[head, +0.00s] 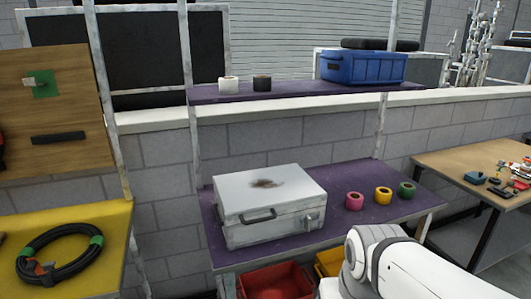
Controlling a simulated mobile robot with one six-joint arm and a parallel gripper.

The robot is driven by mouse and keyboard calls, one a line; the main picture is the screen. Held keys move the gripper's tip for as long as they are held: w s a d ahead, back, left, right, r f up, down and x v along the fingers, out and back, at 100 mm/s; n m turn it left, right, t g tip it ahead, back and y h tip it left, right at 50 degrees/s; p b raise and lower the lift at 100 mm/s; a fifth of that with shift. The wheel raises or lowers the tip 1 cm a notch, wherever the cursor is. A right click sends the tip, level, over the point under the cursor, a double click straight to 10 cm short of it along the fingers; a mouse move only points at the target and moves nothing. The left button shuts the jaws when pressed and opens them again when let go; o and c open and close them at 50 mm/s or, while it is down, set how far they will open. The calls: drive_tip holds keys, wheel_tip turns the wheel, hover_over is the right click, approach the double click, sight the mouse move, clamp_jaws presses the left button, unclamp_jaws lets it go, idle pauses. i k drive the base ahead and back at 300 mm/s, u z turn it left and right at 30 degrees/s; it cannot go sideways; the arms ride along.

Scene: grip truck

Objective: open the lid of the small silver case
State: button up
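The small silver case (268,205) stands on the left part of the purple lower shelf. Its lid is shut. A dark handle shows on its front face, and a latch-like fitting sits near the front right corner. A brownish worn patch marks the top of the lid. Part of my white arm shows at the bottom right, in front of the shelf and to the right of the case. My gripper is not in view.
Pink, yellow and green tape rolls (382,196) sit right of the case. Red (277,281) and yellow bins are below. The upper shelf (300,90) holds white and black rolls and a blue crate (363,68). A coiled black cable (60,254) lies on the yellow surface at left.

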sight(251, 197)
drive_tip(key=z, duration=1.55)
drive_tip(key=k, duration=1.15)
drive_tip(key=u, duration=0.95)
drive_tip(key=i, duration=1)
drive_tip(key=u, duration=0.05)
